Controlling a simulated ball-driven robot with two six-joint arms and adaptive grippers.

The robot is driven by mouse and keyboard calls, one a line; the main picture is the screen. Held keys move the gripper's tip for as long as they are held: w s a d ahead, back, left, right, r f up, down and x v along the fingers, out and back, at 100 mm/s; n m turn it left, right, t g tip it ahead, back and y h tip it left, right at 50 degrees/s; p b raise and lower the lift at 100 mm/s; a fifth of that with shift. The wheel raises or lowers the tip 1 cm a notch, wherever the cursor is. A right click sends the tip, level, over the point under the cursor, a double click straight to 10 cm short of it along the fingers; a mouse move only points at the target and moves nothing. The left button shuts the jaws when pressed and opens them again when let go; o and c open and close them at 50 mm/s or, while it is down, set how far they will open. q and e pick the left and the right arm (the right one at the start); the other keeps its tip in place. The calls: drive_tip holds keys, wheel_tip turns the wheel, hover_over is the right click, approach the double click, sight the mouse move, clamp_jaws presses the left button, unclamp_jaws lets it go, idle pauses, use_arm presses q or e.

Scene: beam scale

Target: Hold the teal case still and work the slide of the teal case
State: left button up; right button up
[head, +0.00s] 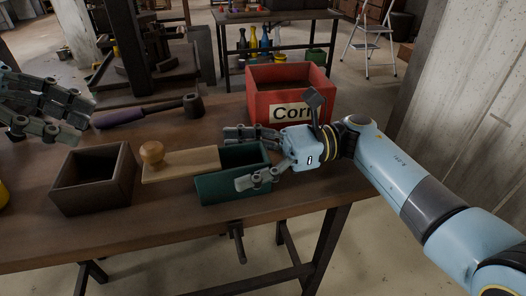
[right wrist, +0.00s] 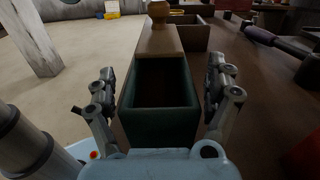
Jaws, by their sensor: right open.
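The teal case (head: 233,187) stands on the workbench, open at its right part, with its dark inside showing. Its wooden slide (head: 190,164) with a round knob (head: 152,153) sticks out far to the left. In the right wrist view the case (right wrist: 160,122) lies between my fingers, and the slide (right wrist: 160,41) extends away from it. My right gripper (head: 254,158) is open, one finger on the far side and one on the near side of the case. I cannot tell whether the fingers touch it. My left gripper (head: 62,108) hangs at the left edge, apart from the case; its fingertips are unclear.
A dark open wooden box (head: 92,181) stands left of the slide. A mallet with a purple handle (head: 148,114) lies behind. A red box marked "Corn" (head: 288,92) stands behind my right gripper. A yellow thing (head: 3,195) shows at the left edge. The bench's front edge is near.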

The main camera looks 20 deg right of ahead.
drive_tip(key=shift+a, duration=0.2)
drive_tip(key=shift+c, duration=0.2)
drive_tip(key=shift+c, duration=1.1)
drive_tip(key=c, duration=1.2)
